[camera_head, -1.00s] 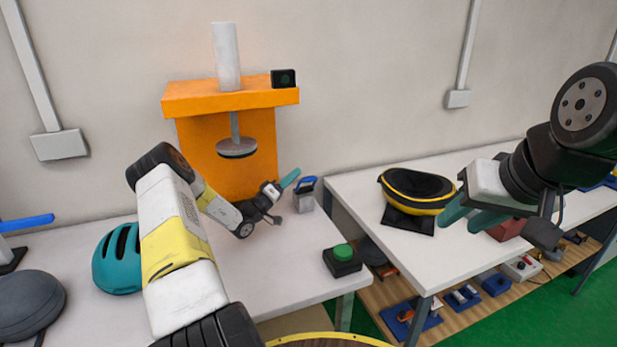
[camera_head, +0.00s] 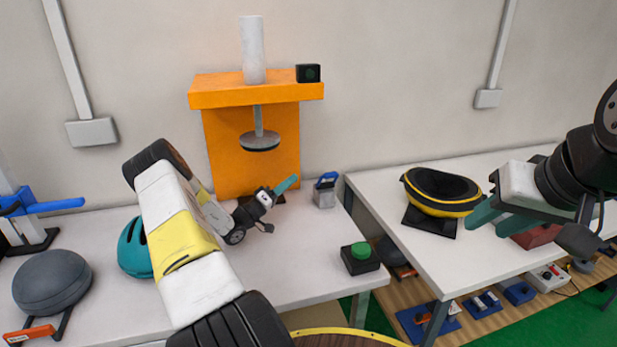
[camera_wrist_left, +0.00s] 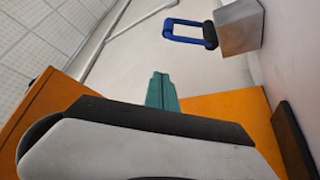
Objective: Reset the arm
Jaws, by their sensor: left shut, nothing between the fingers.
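My left arm reaches from the bottom of the head view across the left table. My left gripper (camera_head: 286,184) has its teal fingers shut and empty, in front of the orange drop tower (camera_head: 250,160). The shut fingers also show in the left wrist view (camera_wrist_left: 161,92). My right gripper (camera_head: 492,215) hangs over the right table with its two teal fingers spread apart and nothing between them.
On the left table are a teal helmet (camera_head: 133,250), a green button box (camera_head: 360,258), a metal block with a blue handle (camera_head: 325,190) and a grey round pad (camera_head: 52,282). A yellow-black oval object (camera_head: 440,192) sits on the right table (camera_head: 440,262).

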